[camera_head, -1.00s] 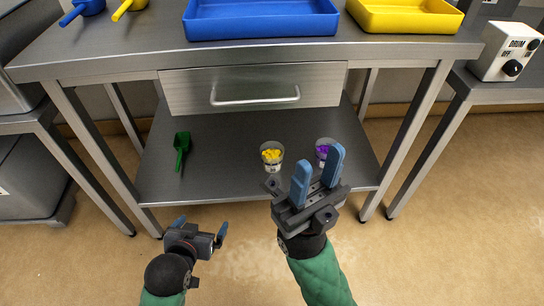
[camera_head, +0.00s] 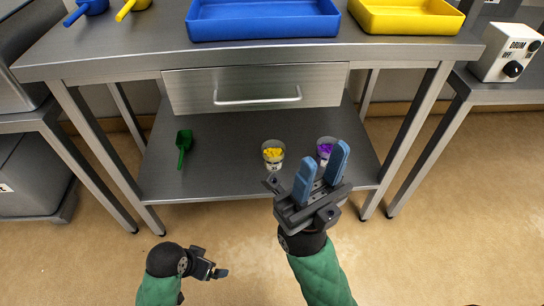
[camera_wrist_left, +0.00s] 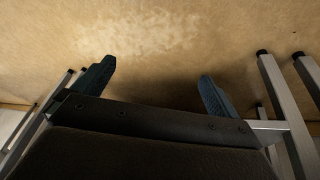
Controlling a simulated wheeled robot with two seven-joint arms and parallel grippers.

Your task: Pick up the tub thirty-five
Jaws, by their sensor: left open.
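Two small clear tubs stand on the lower shelf (camera_head: 220,180) of the steel table. One tub (camera_head: 273,155) holds yellow pieces and has a white label with small print, perhaps 35, too small to be sure. The other tub (camera_head: 325,148) holds purple pieces and is partly hidden behind my right gripper. My right gripper (camera_head: 322,172) is open and empty, in front of the shelf's right half. My left gripper (camera_head: 212,266) is low over the floor, in front of the shelf and apart from both tubs. In the left wrist view its fingers (camera_wrist_left: 155,85) are spread with only floor between them.
A green scoop (camera_head: 184,145) lies on the shelf's left part. Above it are a closed drawer (camera_head: 255,90) and the tabletop with a blue tray (camera_head: 262,22) and a yellow tray (camera_head: 405,16). Table legs (camera_head: 105,165) bound the shelf; its middle front is clear.

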